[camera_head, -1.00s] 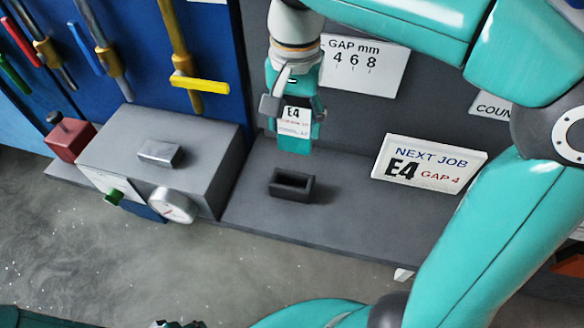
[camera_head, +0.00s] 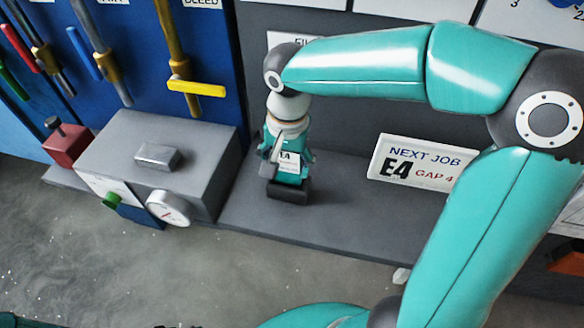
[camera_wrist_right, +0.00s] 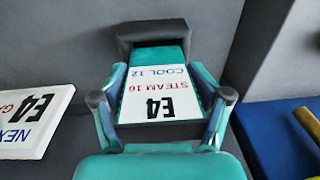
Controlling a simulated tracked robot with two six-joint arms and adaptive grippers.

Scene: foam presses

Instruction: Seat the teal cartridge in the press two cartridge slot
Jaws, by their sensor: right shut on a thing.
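My right gripper (camera_head: 287,160) is shut on the teal cartridge (camera_head: 289,177), which carries a white label reading E4, STEAM 10, COOL 12. The gripper also shows in the right wrist view (camera_wrist_right: 162,98), with a finger on each side of the cartridge (camera_wrist_right: 157,57). The dark, box-shaped cartridge slot (camera_head: 289,194) stands on the grey ledge, and its rim shows at the cartridge's far end in the wrist view (camera_wrist_right: 125,43). The cartridge's lower end is at the slot mouth and seems to reach inside; how deep is hidden. My left gripper is not in view.
A grey press box (camera_head: 200,150) with a dial gauge (camera_head: 169,208) stands left of the slot. A NEXT JOB sign reading E4 GAP 4 (camera_head: 420,164) is to the right. Coloured levers, one yellow (camera_head: 197,88), hang on the blue panel. The ledge (camera_head: 340,210) right of the slot is clear.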

